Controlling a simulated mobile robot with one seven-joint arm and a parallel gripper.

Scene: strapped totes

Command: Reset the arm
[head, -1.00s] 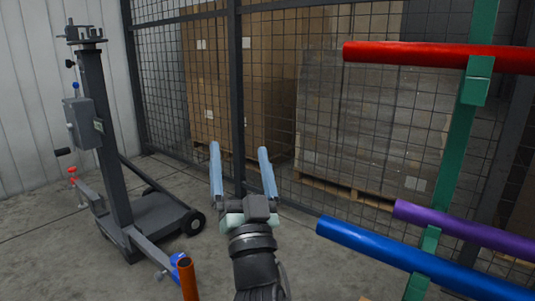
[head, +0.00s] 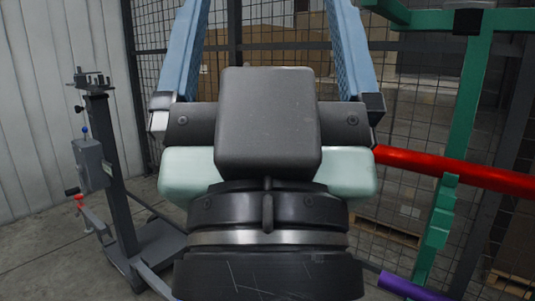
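My gripper (head: 268,25) fills the middle of the head view, very close to the camera and pointing up and away. Its two light blue fingers stand well apart, with nothing seen between them but the mesh fence behind. The fingertips are cut off by the top edge. The dark wrist and pale green-white gripper body hide much of the floor and the fence.
A grey wheeled stand (head: 108,165) with a crank is at left by a white wall (head: 55,100). At right, a green rack (head: 462,120) bears a red pipe (head: 455,170) and a purple pipe (head: 408,288). Stacked boxes sit behind the mesh fence.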

